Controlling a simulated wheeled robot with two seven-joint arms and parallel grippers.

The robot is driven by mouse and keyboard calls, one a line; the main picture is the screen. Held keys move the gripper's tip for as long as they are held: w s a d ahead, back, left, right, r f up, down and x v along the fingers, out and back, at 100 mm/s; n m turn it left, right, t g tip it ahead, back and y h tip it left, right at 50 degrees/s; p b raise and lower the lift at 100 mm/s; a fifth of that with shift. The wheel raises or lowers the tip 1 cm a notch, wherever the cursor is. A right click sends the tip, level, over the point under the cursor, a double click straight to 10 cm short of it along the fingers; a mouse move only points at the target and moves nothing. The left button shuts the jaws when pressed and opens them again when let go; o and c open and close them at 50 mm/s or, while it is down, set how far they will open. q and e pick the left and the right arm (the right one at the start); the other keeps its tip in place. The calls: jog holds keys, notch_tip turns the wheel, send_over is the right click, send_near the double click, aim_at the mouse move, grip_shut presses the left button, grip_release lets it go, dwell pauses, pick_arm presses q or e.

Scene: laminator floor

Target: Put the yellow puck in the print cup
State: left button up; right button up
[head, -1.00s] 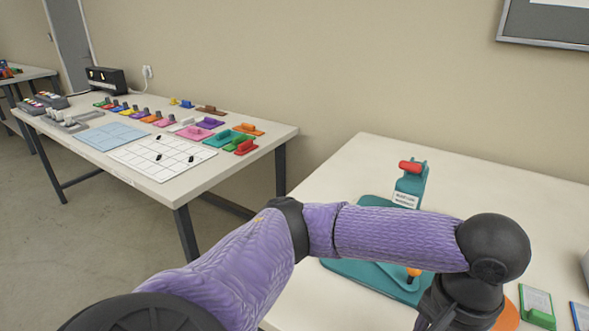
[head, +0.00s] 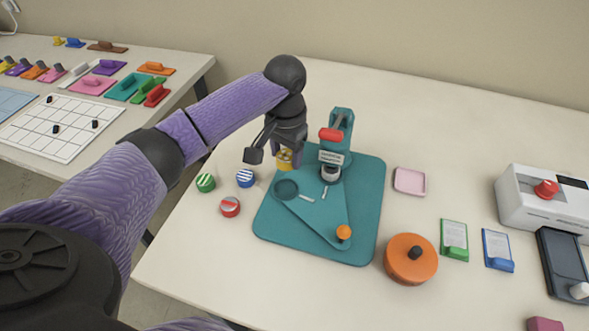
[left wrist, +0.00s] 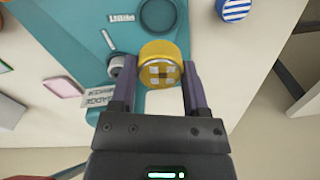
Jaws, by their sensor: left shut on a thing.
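My left gripper (head: 289,163) is shut on the yellow puck (head: 285,157). It holds the puck above the back left edge of the teal badge press (head: 367,205). In the left wrist view the puck (left wrist: 160,52) sits between both fingers (left wrist: 159,72), showing a yellow face with pale square marks. The print cup (head: 286,189) is a round dark-rimmed cup on the press's swing plate, just below the puck in the head view. In the left wrist view the cup (left wrist: 158,14) lies beside the "PRINT" label, beyond the puck. I see nothing in it. My right gripper is not in view.
Green (head: 205,183), blue (head: 245,178) and red (head: 230,207) striped pucks lie left of the press. The press column with its red handle (head: 331,134) stands right of the gripper. A pink tray (head: 410,181) and an orange round box (head: 411,260) are further right.

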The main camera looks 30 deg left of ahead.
aim_at(285, 158)
pick_arm(q)
jog(key=f+b, duration=0.1)
jog(key=f, duration=0.1)
jog(key=f+b, duration=0.1)
jog(key=f, duration=0.2)
jog(key=f+b, duration=0.1)
jog(key=f, duration=0.2)
jog(key=shift+s+f, duration=0.1)
jog(key=shift+s, duration=0.15)
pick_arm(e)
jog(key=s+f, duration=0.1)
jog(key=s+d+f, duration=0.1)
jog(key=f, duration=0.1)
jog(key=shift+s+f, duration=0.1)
pick_arm(q)
jog(key=o, duration=1.3)
jog(key=shift+c, duration=0.2)
notch_tip(285, 158, up, 12)
jog(key=p, duration=0.5)
jog(key=shift+f, duration=0.25)
jog(key=shift+d+r, duration=0.1)
jog(key=shift+r, duration=0.35)
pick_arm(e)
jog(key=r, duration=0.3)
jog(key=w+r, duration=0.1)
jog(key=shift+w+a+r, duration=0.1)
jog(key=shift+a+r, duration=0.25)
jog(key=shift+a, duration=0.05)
